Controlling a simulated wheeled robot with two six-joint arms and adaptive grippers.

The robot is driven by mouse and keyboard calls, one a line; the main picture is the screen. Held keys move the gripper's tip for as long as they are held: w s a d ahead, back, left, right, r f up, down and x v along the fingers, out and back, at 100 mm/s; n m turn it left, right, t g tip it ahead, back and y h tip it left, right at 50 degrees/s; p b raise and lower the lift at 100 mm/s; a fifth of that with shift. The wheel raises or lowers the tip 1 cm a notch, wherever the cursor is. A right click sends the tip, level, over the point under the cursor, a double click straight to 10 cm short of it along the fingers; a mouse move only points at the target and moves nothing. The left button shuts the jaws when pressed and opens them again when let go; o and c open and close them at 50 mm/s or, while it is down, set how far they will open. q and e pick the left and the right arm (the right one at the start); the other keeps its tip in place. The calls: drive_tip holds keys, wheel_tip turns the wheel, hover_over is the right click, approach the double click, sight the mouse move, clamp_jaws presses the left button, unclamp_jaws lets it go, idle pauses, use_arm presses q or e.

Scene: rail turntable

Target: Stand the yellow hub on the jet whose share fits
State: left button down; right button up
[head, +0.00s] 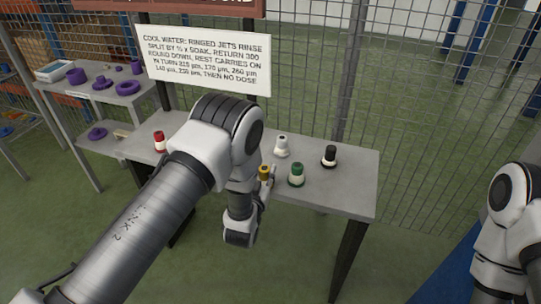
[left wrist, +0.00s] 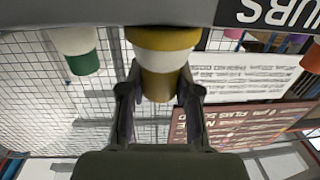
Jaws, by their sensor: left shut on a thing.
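My left gripper (head: 265,184) is at the front edge of the grey table, shut on the yellow hub (head: 264,172). The hub shows between the two fingers in the left wrist view (left wrist: 158,88), with a white band and more yellow beyond it. I cannot tell whether its base touches the table. Similar pieces with pale lower parts stand on the table: red (head: 159,141), white (head: 281,146), green (head: 296,175) and black (head: 329,157). The green one shows beside the hub in the left wrist view (left wrist: 83,61). My right gripper is out of view.
A white sign (head: 205,60) with printed text about ringed jets and µm values hangs behind the table (head: 350,190). A wire mesh fence (head: 420,120) stands behind. A side shelf (head: 110,97) at left holds purple parts. My left arm hides the table's middle.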

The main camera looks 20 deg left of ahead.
use_arm(q)
drive_tip(key=w, duration=0.3)
drive_tip(key=shift+w+a, duration=0.1)
drive_tip(key=shift+w, duration=0.05)
drive_tip(key=w, duration=0.3)
drive_tip(key=shift+w+a+r+p, duration=0.1)
drive_tip(key=shift+w+r+p, duration=0.15)
drive_tip(key=shift+w+p, duration=0.1)
drive_tip(key=shift+w+f, duration=0.1)
drive_tip(key=shift+f, duration=0.05)
drive_tip(key=shift+f+b, duration=0.15)
drive_tip(key=shift+b, duration=0.15)
drive_tip(key=c, duration=0.8)
unclamp_jaws()
